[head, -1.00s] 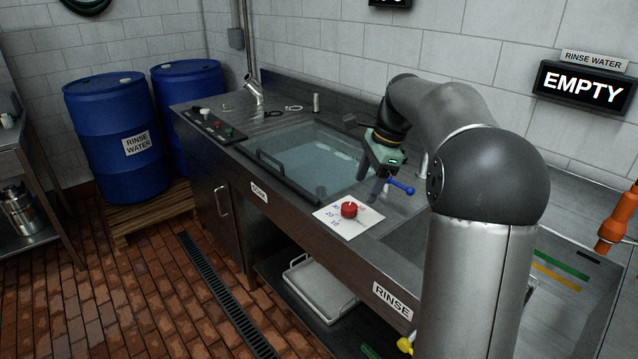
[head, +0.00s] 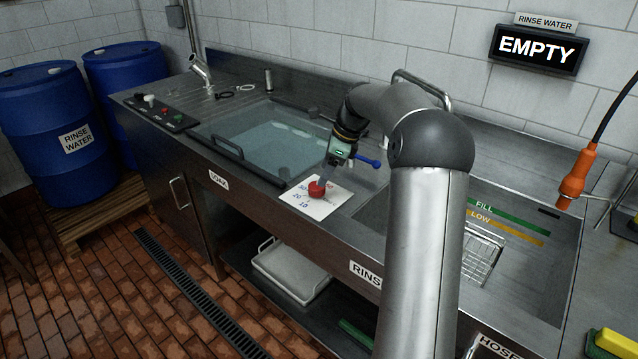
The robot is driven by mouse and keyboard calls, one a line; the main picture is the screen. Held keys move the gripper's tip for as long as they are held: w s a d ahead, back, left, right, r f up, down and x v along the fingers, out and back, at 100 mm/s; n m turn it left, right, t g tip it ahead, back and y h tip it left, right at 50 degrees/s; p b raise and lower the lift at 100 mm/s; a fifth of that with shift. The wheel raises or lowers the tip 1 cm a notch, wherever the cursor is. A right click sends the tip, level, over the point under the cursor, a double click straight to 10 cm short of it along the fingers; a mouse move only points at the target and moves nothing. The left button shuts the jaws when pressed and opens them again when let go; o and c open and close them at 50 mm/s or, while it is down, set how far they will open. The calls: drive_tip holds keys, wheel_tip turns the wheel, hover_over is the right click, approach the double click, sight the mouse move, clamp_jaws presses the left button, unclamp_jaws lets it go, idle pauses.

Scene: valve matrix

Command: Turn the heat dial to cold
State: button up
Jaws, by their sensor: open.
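A red round dial (head: 317,189) sits on a white plate (head: 322,208) on the counter's front edge. The plate carries numbers, of which 10, 20 and 30 can be made out; no word for cold can be read. My gripper (head: 325,178) points down at the dial from above and behind, its fingertips at or just over its top. The jaws are open; the fingers partly overlap the dial, so I cannot tell whether they touch it. A control panel (head: 160,113) with small black, white, red and green knobs is at the counter's far left; its labels are too small to read.
A water-filled soak basin (head: 265,138) with a handled lid edge lies left of the dial. A blue-handled lever (head: 370,162) stands close to the right of my gripper. The rinse sink (head: 540,270) is at the right, below an EMPTY sign (head: 537,48).

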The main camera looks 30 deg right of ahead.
sight(317, 190)
drive_tip(key=x, duration=0.5)
drive_tip(key=c, duration=1)
